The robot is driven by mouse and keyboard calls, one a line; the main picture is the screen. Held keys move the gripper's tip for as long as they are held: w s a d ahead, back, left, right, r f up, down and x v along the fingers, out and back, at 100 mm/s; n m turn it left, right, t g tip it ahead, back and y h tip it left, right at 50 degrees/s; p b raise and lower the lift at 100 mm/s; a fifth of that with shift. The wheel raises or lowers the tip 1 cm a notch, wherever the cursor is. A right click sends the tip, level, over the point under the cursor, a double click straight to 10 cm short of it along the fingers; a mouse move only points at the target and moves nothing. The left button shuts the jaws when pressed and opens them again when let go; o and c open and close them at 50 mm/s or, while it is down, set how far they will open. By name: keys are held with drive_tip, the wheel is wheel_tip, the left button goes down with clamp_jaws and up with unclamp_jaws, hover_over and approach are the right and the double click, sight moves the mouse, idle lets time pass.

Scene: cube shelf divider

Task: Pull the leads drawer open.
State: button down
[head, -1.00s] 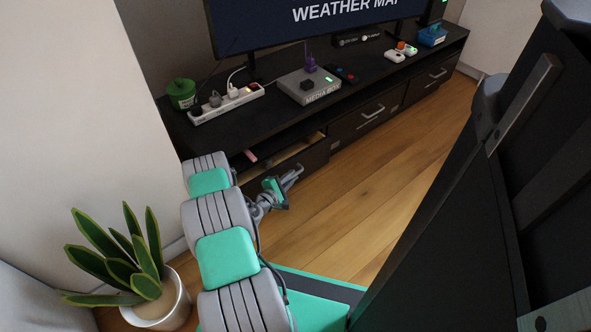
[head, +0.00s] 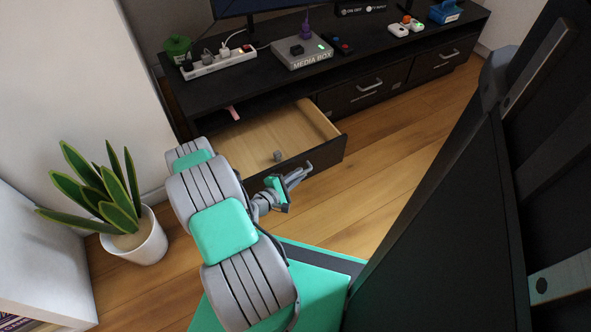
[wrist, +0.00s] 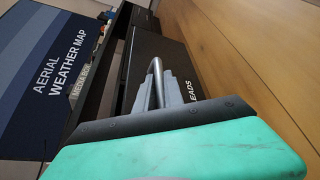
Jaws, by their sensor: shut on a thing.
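The leads drawer (head: 327,147) is the left drawer of the black TV stand. My gripper (head: 300,176) is at the drawer's front. In the wrist view my gripper (wrist: 162,90) is shut on the metal bar handle (wrist: 155,70). The drawer front there bears the letters "EADS" (wrist: 186,102); the first letter is hidden by the gripper. My arm hides the left part of the drawer in the head view.
Two shut drawers with bar handles (head: 370,84) stand to the right. A potted plant (head: 136,240) stands left of my arm. Wooden floor (head: 400,150) in front is clear.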

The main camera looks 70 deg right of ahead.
drive_tip(key=shift+s+a, duration=0.35)
drive_tip(key=shift+s, duration=0.1)
drive_tip(key=c, duration=1.7)
unclamp_jaws()
drive_tip(key=p+v, duration=0.2)
drive_tip(key=v, duration=0.5)
drive_tip(key=shift+w+a+p, duration=0.2)
drive_tip(key=shift+a+p, duration=0.1)
drive_tip(key=shift+a, duration=0.05)
drive_tip(key=shift+s, duration=0.1)
